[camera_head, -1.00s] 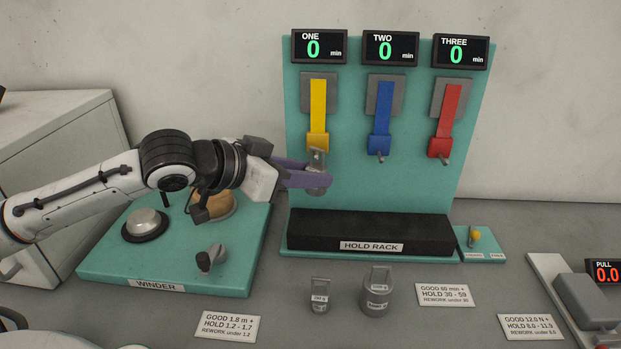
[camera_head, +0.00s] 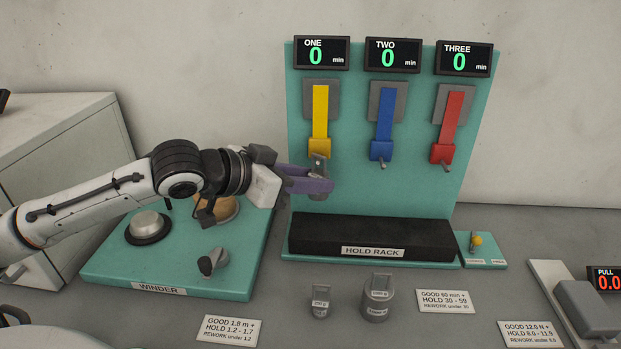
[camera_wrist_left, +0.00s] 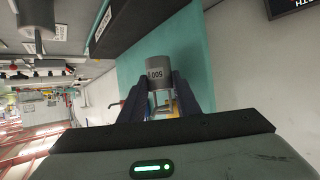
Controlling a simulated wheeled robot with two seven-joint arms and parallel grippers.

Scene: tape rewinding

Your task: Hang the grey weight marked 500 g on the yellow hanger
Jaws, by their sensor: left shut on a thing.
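The grey weight marked 500 g (camera_head: 318,165) is held upright at the lower end of the yellow hanger (camera_head: 320,120). Its loop overlaps the hanger's yellow block in the head view; I cannot tell whether the loop is around the peg. My left gripper (camera_head: 322,186) is shut on the weight, its purple fingers covering part of the body. In the left wrist view the weight (camera_wrist_left: 158,70) shows its 500 g marking between the fingers (camera_wrist_left: 160,98), with a bit of yellow behind. My right gripper is not in view.
A blue hanger (camera_head: 382,125) and a red hanger (camera_head: 448,125) are to the right, bare. A black hold rack (camera_head: 370,230) lies below. Two other grey weights, small (camera_head: 320,302) and large (camera_head: 376,303), stand on the bench. The winder (camera_head: 110,270) is at left.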

